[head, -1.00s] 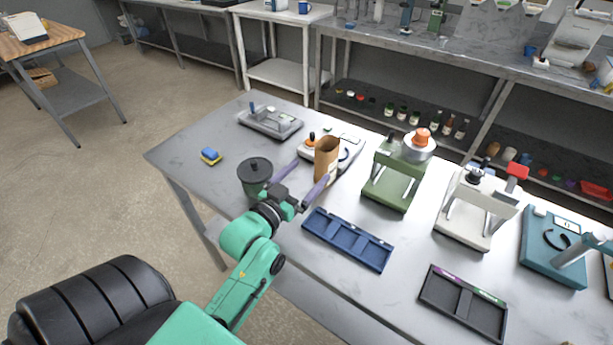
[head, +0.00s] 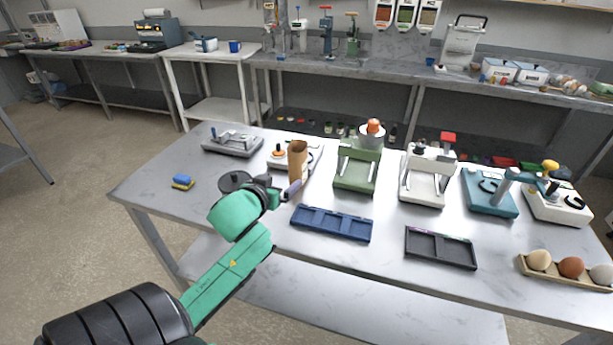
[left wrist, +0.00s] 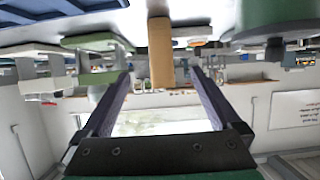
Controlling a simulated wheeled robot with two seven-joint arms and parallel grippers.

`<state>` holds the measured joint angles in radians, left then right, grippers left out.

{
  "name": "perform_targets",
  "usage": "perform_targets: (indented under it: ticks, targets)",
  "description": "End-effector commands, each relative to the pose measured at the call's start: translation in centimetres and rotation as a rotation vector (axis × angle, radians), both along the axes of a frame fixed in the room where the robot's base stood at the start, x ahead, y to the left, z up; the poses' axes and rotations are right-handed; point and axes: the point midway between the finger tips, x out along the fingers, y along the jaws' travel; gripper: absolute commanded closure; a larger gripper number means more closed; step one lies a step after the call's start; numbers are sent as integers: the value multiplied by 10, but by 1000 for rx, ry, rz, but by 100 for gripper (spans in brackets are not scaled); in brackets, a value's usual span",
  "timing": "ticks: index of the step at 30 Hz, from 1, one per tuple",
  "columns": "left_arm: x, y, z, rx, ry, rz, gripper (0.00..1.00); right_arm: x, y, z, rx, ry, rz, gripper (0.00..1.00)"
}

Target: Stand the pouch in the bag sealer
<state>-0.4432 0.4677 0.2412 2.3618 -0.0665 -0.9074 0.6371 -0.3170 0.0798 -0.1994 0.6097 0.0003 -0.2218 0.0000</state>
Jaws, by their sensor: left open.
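The pouch is a tall brown kraft piece (head: 297,160), upright near the right side of a low white device with an orange knob (head: 279,154). I cannot tell for certain which device is the bag sealer. My left gripper (head: 284,186) is open and empty, just in front of the pouch; one finger is mostly hidden in the head view. In the left wrist view, which is upside down, the pouch (left wrist: 160,50) shows between the two spread fingers (left wrist: 162,76), apart from both. My right gripper is not in view.
A dark lidded canister (head: 234,181) stands close behind my left wrist. A blue tray (head: 331,236) lies in front, a green press (head: 357,176) to the right, and a grey device (head: 233,142) at the back left. A sponge (head: 182,181) lies at the left.

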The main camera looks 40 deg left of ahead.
Motion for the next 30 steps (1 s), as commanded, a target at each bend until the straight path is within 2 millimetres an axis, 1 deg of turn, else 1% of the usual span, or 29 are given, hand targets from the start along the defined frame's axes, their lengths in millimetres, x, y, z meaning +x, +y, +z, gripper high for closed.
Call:
perform_targets:
  ticks: [1, 3, 6, 10, 15, 18, 21, 25, 26, 27, 29, 30]
  targets:
    - [13, 4, -2, 2, 0, -1, 3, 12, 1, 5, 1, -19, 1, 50]
    - [29, 10, -9, 2, 0, -1, 3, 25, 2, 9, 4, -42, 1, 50]
    - [48, 17, -18, 2, 0, -2, 3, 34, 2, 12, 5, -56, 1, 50]
    - [62, 22, -23, 0, -1, -2, 3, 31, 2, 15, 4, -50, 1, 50]
    - [89, 34, -27, 2, 0, -1, 3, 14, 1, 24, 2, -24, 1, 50]
    - [102, 37, -37, 0, -1, -3, 3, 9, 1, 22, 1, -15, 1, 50]
    - [106, 38, -40, 1, 0, -4, 3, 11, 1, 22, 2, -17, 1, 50]
    - [105, 38, -40, 0, 0, -4, 3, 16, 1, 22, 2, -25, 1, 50]
    - [105, 38, -40, 0, 0, -4, 6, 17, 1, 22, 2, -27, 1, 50]
    - [105, 38, -40, 0, 0, -4, 22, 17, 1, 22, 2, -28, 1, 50]
    - [105, 38, -40, 0, 0, -4, 45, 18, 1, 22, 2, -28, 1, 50]
    - [105, 38, -40, 0, 0, -4, 60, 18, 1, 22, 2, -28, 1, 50]
